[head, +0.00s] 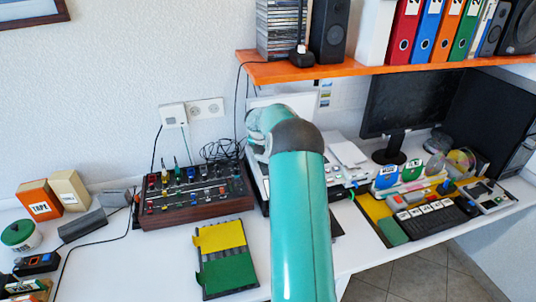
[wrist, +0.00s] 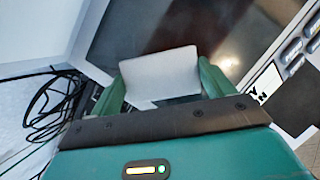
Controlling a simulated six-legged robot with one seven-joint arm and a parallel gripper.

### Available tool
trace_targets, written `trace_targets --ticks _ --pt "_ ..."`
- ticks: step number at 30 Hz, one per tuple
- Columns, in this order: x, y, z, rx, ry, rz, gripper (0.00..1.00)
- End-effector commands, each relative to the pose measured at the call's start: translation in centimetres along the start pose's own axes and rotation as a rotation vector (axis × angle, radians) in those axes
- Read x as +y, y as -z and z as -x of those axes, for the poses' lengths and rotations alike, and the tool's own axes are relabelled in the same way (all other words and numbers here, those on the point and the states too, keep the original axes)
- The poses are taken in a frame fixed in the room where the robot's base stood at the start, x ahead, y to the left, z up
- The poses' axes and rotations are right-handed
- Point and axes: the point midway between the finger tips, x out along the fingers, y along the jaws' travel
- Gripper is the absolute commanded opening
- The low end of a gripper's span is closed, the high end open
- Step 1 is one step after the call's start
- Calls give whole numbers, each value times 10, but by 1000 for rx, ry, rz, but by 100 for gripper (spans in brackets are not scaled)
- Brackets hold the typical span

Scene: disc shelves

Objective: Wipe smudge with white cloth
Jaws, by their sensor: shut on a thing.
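In the wrist view my gripper (wrist: 160,80) is shut on a white cloth (wrist: 162,70), which shows as a pale flat piece between the two green fingers. Beyond it lies a dark, glossy panel (wrist: 130,35). A blurred brownish patch (wrist: 228,50) on the panel, right of the cloth, looks like the smudge, but a reflection cannot be ruled out. I cannot tell whether the cloth touches the panel. In the head view my teal arm hides the gripper, the cloth and the smudge.
Black cables (wrist: 50,105) lie left of the gripper in the wrist view. In the head view a knobbed mixer (head: 190,195) and a yellow-green folder (head: 225,258) stand left of my arm. A keyboard (head: 432,218) is at right, under an orange shelf (head: 380,68).

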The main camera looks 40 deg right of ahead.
Motion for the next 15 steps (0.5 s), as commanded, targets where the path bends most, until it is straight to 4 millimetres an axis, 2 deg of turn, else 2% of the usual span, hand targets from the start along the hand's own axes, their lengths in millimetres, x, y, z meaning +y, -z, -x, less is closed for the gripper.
trace_targets --ticks 15 --pt "1 -18 42 -1 0 -1 56"
